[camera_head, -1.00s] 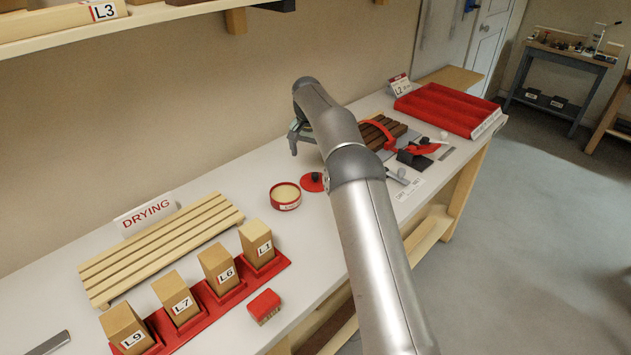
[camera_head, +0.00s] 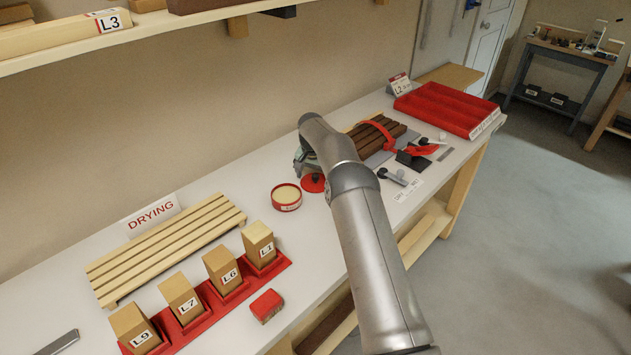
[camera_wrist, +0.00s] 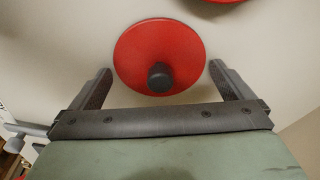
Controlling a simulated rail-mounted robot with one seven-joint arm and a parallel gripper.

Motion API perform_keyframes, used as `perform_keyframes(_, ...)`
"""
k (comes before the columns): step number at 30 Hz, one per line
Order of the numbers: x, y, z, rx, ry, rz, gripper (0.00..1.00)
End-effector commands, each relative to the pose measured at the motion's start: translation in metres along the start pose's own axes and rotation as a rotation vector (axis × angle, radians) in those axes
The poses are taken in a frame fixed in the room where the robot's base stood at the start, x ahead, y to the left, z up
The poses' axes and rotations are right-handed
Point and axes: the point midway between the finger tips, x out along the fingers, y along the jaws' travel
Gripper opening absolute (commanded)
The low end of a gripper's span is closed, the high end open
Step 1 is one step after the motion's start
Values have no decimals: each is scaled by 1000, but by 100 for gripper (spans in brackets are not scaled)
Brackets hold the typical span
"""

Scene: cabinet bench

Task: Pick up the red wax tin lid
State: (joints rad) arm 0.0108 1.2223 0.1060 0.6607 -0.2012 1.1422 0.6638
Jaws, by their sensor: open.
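The red wax tin lid (camera_wrist: 152,46) is a flat red disc with a dark round knob. It lies on the bench top in the wrist view, and its red edge also shows in the head view (camera_head: 312,184), partly covered by my gripper. My gripper (camera_wrist: 158,72) is open and empty, with one finger on each side of the lid's near part and the knob between them. I cannot tell the exact height of the fingers above the bench. The round wax tin (camera_head: 286,197) stands open beside the lid, showing pale wax.
A slatted drying rack (camera_head: 165,250), several labelled wooden blocks in a red holder (camera_head: 206,317) and a red-topped block (camera_head: 266,305) are at the left. Dark slats with a red strap (camera_head: 378,133) and a red tray (camera_head: 447,108) are at the right. A shelf (camera_head: 160,25) overhangs the back.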

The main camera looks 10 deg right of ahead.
Motion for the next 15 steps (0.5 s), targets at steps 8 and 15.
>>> perform_keyframes(8, 0, 0, 0, 0, 0, 0, 67)
perform_keyframes(15, -1, 0, 0, 0, 0, 0, 66)
